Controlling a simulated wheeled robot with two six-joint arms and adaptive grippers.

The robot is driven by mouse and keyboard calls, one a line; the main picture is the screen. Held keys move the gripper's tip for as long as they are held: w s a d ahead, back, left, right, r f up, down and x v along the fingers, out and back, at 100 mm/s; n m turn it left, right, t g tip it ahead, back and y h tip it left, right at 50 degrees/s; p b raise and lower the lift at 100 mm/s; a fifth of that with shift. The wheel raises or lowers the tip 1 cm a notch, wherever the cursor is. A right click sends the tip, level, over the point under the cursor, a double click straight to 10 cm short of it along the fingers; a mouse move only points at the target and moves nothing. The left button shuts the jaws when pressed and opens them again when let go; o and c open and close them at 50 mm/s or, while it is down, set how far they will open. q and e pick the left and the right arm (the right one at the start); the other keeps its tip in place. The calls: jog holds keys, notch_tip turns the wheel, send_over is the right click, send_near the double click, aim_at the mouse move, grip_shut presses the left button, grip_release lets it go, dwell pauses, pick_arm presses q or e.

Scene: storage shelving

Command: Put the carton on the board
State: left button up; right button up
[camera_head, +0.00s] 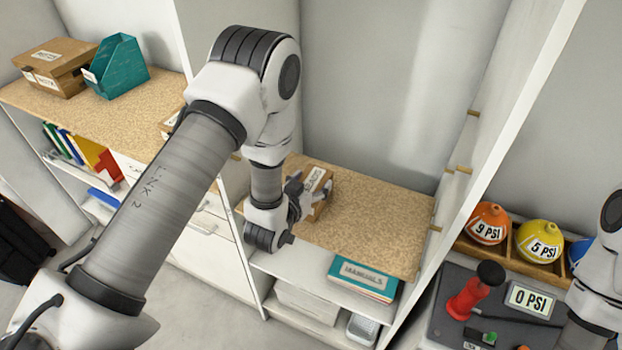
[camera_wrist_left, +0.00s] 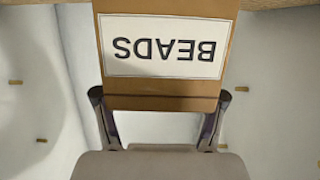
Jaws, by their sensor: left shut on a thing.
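The brown carton (camera_head: 316,183) has a white label and is over or on the left part of the speckled tan board (camera_head: 375,220) in the middle bay. In the left wrist view the carton (camera_wrist_left: 165,103) fills the upper middle, and its BEADS label reads upside down. My left gripper (camera_head: 308,200) is shut on the carton, with one finger on each side (camera_wrist_left: 160,96). A tan strip shows along the wrist view's top edge. I cannot tell whether the carton's underside touches the board. My right gripper is out of view.
The board's right part is bare. A teal MANUALS book (camera_head: 363,279) lies on the white shelf below. A slanted white upright (camera_head: 480,170) bounds the bay on the right. A teal bin (camera_head: 117,68) and a box (camera_head: 57,66) stand on the left top.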

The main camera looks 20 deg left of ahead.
pick_arm(q)
jog(key=shift+s+f, duration=0.15)
jog(key=o, duration=1.2)
